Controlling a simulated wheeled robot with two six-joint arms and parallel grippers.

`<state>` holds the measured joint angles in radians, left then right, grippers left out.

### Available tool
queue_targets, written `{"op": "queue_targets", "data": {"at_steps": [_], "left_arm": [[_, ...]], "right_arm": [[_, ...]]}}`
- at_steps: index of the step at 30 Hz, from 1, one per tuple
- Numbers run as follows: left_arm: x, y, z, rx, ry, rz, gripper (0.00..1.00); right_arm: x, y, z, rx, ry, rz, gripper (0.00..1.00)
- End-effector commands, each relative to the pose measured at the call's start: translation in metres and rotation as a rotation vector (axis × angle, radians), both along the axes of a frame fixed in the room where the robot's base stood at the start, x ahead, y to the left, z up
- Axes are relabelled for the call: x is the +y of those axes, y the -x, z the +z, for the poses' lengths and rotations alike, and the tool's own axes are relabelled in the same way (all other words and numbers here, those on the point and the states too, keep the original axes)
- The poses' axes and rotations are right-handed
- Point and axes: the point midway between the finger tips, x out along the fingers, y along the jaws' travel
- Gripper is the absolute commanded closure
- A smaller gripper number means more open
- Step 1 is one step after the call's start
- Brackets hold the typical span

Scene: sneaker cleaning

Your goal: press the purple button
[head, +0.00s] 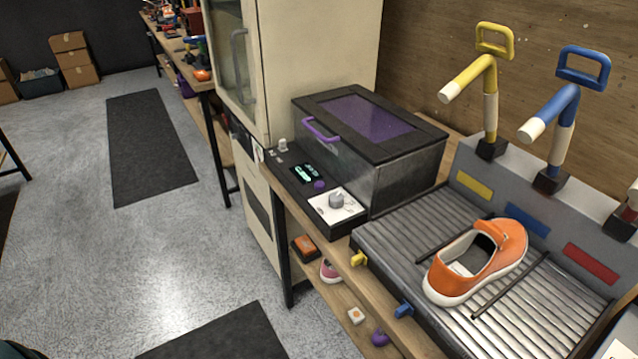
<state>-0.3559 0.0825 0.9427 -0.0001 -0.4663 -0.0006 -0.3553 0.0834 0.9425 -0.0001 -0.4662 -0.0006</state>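The purple button (319,185) is a small round button on the dark control panel (299,193) at the front of a box with a purple window in its lid (371,120). It sits beside a lit green display (303,174) and above a white plate with a grey knob (336,200). Nothing covers the button. The box's lid is shut and has a purple handle (320,130). Neither of my grippers shows in the head view.
An orange sneaker (477,262) lies on a ribbed metal tray (400,240) to the right. Yellow (490,75) and blue (570,95) handled spouts stand behind it. A tall cream cabinet (310,55) stands left of the box. Open floor lies left.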

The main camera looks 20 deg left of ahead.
Motion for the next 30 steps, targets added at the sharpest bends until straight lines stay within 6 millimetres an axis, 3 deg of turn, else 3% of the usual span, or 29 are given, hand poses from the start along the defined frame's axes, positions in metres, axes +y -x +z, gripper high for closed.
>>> {"op": "queue_targets", "data": {"at_steps": [2,30], "left_arm": [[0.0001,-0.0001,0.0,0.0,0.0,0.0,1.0],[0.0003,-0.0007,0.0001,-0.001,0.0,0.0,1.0]], "right_arm": [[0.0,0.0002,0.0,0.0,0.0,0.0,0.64],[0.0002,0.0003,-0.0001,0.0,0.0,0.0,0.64]]}}
